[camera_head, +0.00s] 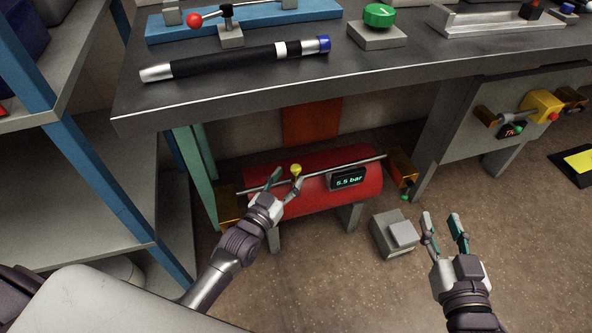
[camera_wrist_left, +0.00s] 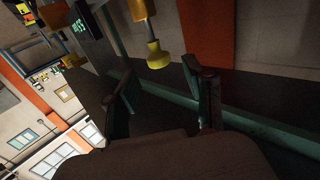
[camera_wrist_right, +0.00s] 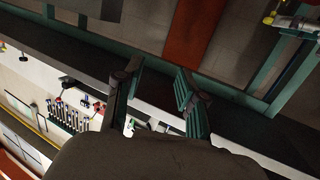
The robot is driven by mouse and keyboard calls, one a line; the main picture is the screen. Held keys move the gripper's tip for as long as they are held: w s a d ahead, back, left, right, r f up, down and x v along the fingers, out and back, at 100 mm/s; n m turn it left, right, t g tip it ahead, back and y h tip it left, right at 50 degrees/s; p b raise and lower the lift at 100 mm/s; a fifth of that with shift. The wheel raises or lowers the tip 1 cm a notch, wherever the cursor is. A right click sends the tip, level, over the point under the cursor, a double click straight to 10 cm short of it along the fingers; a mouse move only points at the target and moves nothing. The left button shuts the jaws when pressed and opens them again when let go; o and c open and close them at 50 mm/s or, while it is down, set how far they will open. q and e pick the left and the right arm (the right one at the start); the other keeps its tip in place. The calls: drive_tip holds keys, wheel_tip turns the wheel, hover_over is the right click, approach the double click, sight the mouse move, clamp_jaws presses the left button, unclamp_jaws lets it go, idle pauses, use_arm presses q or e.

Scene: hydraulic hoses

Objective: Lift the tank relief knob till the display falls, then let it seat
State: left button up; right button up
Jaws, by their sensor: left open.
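The yellow tank relief knob (camera_head: 296,170) stands on top of the red tank (camera_head: 345,195) under the bench. The tank's display (camera_head: 348,180) reads 5.5 bar in green. My left gripper (camera_head: 287,177) is open at the knob, with its fingertips close to it. In the left wrist view the knob (camera_wrist_left: 158,54) shows just ahead of and between the spread fingers (camera_wrist_left: 160,75), apart from both. My right gripper (camera_head: 441,216) is open and empty above the floor, right of the tank. Its spread fingers (camera_wrist_right: 156,72) also show empty in the right wrist view.
A thin grey bar (camera_head: 330,168) runs along the tank top beside the knob. A grey box with a pedal-like top (camera_head: 395,234) stands on the floor between tank and right gripper. The bench top (camera_head: 400,70) overhangs the tank. A blue-legged shelf (camera_head: 80,180) stands at left.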

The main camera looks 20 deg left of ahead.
sight(293, 171)
use_arm(q)
drive_tip(key=w, duration=0.2)
drive_tip(key=w+b, duration=0.1)
drive_tip(key=shift+w+d+f, duration=0.1)
drive_tip(key=shift+w+d, duration=0.25)
drive_tip(key=shift+w, duration=0.05)
drive_tip(key=shift+w+d, duration=0.15)
drive_tip(key=shift+w, duration=0.4)
use_arm(e)
drive_tip(key=r+t, duration=0.1)
drive_tip(key=r, duration=0.1)
drive_tip(key=r+t, duration=0.1)
drive_tip(key=r, duration=0.1)
drive_tip(key=a+r+t+y, duration=0.1)
drive_tip(key=r, duration=0.1)
drive_tip(key=shift+t, duration=0.4)
use_arm(q)
drive_tip(key=shift+c, duration=0.3)
clamp_jaws()
